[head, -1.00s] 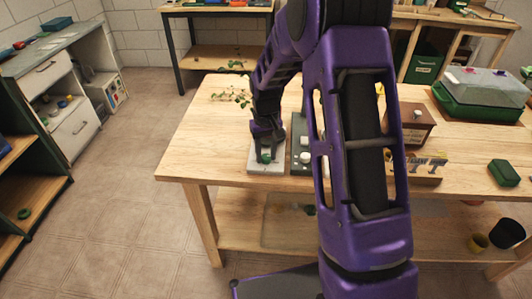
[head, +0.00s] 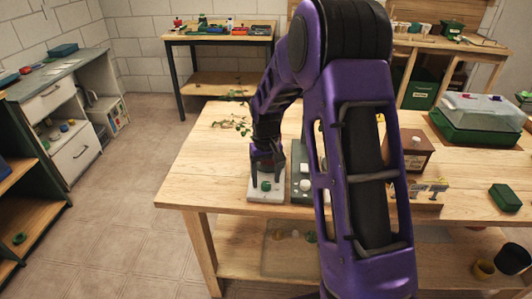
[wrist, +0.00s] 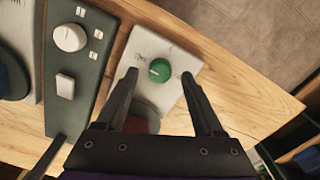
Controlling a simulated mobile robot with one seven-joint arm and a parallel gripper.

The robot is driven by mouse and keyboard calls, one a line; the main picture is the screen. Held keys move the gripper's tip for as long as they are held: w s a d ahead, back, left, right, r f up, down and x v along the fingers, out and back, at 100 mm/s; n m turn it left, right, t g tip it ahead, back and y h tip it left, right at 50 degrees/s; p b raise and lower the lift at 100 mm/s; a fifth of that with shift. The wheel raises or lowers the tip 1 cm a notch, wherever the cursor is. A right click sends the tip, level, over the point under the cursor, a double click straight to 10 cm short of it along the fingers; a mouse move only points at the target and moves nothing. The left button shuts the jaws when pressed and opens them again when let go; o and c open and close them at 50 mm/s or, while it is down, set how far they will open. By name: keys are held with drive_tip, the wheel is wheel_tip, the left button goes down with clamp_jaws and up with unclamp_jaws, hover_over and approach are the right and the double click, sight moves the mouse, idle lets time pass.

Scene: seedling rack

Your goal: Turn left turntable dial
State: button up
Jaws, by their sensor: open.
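A green round dial (head: 266,185) sits on a white plate (head: 254,196) at the left front of the wooden table. In the wrist view the green dial (wrist: 160,70) shows on the white plate (wrist: 172,52), with small marks beside it. My gripper (head: 266,175) is open and empty just behind and above the dial in the head view. In the wrist view my gripper (wrist: 158,77) has one finger on each side of the dial. I see no clear contact with it. A reddish round part (wrist: 146,112) of the plate is partly hidden by my gripper.
A grey panel (head: 299,196) with white controls stands close to the plate's right; its white knob (wrist: 69,37) shows in the wrist view. A leafy seedling (head: 240,125) is behind my gripper. A brown box (head: 416,160) stands to the right.

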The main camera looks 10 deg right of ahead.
sight(266, 183)
wheel_tip(266, 183, up, 16)
drive_tip(key=p, duration=0.1)
drive_tip(key=shift+p, duration=0.4)
